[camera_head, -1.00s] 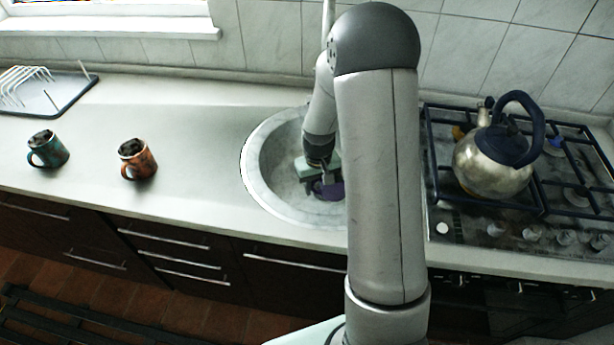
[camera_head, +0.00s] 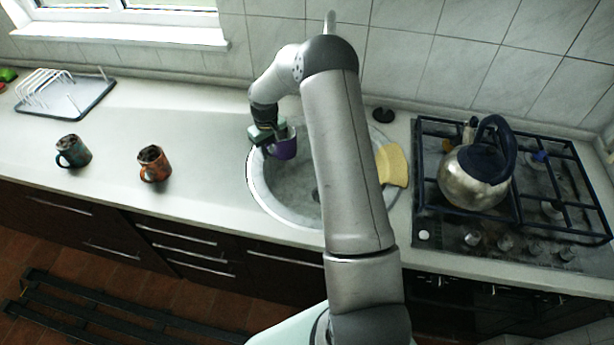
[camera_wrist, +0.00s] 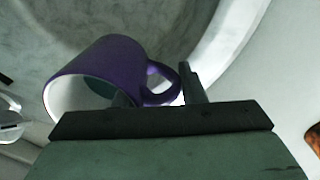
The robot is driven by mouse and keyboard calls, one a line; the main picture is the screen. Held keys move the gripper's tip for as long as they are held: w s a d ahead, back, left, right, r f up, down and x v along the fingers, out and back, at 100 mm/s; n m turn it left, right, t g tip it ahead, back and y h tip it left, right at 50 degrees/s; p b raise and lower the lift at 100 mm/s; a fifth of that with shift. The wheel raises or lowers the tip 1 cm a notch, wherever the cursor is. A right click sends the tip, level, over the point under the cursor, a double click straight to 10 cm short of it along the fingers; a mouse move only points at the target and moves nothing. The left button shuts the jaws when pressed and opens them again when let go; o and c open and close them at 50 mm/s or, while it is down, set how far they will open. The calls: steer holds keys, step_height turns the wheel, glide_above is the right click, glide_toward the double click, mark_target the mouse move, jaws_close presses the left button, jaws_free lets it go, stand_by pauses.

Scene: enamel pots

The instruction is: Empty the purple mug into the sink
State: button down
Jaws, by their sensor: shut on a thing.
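The purple mug (camera_head: 284,149) is held at the back left of the round sink (camera_head: 262,196) in the head view. In the wrist view the purple mug (camera_wrist: 105,68) shows its white inside, with its handle by the fingers. My gripper (camera_head: 268,136) is shut on the mug by its handle side. The fingers (camera_wrist: 155,97) show in the wrist view, one beside the mug wall and one past the handle. The mug looks roughly upright in the head view. Its contents cannot be made out.
A yellow sponge or cloth (camera_head: 392,165) lies at the sink's right rim. A kettle (camera_head: 470,178) stands on the stove.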

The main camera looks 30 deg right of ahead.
steer(key=shift+s, duration=0.1)
steer(key=s+d+f+t+y+b, duration=0.1)
steer(key=s+f+t+b, duration=0.2)
steer(key=s+t+b, duration=0.2)
steer(key=t+b, duration=0.2)
steer(key=b, duration=0.2)
steer(key=shift+t+y, duration=0.3)
steer(key=shift+t, duration=0.1)
stand_by(0.5)
steer(key=shift+s+f+t+b, duration=0.2)
steer(key=shift+f+t+b, duration=0.3)
steer(key=shift+b, duration=0.9)
steer(key=shift+r+t+y+b, duration=0.3)
steer(key=shift+r+t+b, duration=0.35)
steer(key=shift+t+b, duration=0.7)
steer(key=shift+s+d+r+t+b, duration=0.15)
steer(key=shift+r+t+b, duration=0.45)
steer(key=shift+t+b, duration=1.1)
steer(key=shift+s+d+r+t+y+b, duration=0.1)
steer(key=shift+s+r+t+y+b, duration=0.25)
steer(key=shift+b, duration=0.8)
steer(key=shift+s+t+y+b, duration=0.1)
steer(key=shift+s+b, duration=0.4)
steer(key=shift+b, duration=0.65)
steer(key=shift+r+b, duration=0.3)
steer(key=shift+b, duration=0.05)
